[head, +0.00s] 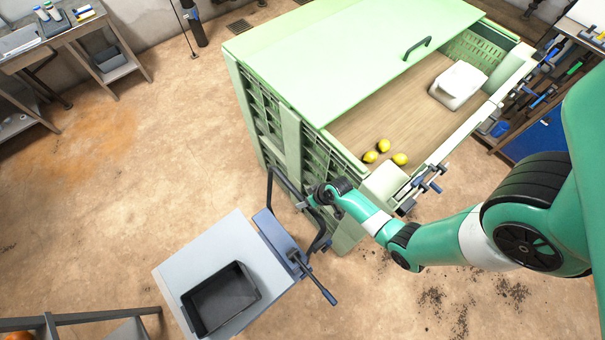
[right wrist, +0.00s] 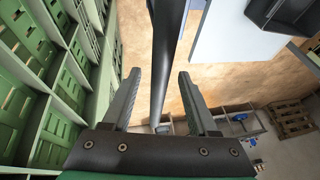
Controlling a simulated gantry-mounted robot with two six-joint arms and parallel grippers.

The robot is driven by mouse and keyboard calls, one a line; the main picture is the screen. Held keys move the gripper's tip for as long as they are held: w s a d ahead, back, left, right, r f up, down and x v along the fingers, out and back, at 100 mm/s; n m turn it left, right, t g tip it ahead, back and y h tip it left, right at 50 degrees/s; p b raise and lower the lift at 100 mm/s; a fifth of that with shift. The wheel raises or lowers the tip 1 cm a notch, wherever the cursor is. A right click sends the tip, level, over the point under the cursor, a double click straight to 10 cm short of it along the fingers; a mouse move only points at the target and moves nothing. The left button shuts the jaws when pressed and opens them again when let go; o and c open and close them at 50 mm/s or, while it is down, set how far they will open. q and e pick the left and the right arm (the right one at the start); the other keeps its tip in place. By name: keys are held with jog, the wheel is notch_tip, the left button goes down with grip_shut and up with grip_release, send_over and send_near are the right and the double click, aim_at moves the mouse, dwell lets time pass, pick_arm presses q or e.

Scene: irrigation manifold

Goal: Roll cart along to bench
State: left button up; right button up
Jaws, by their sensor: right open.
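The cart (head: 190,262) stands on the floor at lower centre in the head view, with a light grey top and a dark looped push handle (head: 274,180) facing the green bin. My right gripper (head: 303,204) is at this handle, and its arm comes in from the right. In the right wrist view the open fingers (right wrist: 159,74) have the dark handle bar (right wrist: 166,50) running between them, with gaps visible on both sides. A workbench (head: 62,34) stands at upper left; whether it is the task's bench I cannot tell. My left gripper is not in view.
A black tray (head: 220,299) sits on the cart. The large green bin (head: 290,130) close beside my gripper holds lemons (head: 384,146) and a white container (head: 458,86). Another table (head: 80,319) is at lower left. The floor (head: 140,170) left of the cart is clear.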

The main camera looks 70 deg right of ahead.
grip_shut()
dwell(1.4)
